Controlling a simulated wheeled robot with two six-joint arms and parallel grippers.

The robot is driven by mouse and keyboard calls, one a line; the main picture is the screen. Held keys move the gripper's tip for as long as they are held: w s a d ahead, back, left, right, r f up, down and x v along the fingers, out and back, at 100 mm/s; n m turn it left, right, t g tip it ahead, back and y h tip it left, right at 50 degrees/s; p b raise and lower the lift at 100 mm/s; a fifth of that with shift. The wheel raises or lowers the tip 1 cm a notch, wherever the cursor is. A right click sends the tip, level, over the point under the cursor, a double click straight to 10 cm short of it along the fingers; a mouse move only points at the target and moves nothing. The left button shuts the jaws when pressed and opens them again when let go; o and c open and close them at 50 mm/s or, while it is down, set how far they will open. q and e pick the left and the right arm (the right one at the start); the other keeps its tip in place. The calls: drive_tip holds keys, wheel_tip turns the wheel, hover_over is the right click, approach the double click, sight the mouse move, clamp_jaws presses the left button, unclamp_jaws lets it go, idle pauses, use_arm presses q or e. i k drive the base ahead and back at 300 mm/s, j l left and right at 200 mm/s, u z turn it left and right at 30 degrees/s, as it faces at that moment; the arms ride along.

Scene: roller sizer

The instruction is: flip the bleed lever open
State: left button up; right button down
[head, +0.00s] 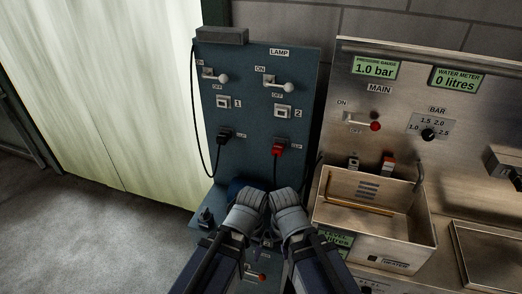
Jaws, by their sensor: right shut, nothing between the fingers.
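No lever that I can read as marked "bleed" shows. A small lever with a red end (261,277) lies low on the blue panel, seen between my forearms and partly hidden by them; its label is too small to read. My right gripper (285,200) is seen from behind in front of the lower blue panel, shut and empty, above that lever in the picture. My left gripper (250,197) is close beside it on the left; its fingers cannot be made out. Another red-knobbed lever, under MAIN (375,126), points right on the steel panel.
The blue panel (240,110) has two white-knobbed switches, a black plug and a red plug (278,150). The steel sink (335,213) juts out at right, with a knob dial (428,134) above it. Open floor (90,230) lies to the left.

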sight(262, 276)
drive_tip(key=k+l+u, duration=0.15)
drive_tip(key=l, duration=0.4)
drive_tip(key=k+l+u, duration=0.15)
drive_tip(key=l, duration=0.35)
drive_tip(key=k+l+u, duration=0.15)
drive_tip(key=k+l, duration=0.15)
drive_tip(key=l, duration=0.15)
drive_tip(key=k+l+u, duration=0.15)
drive_tip(key=l, duration=0.35)
drive_tip(key=k+l+u, duration=0.15)
drive_tip(key=k+l, duration=0.25)
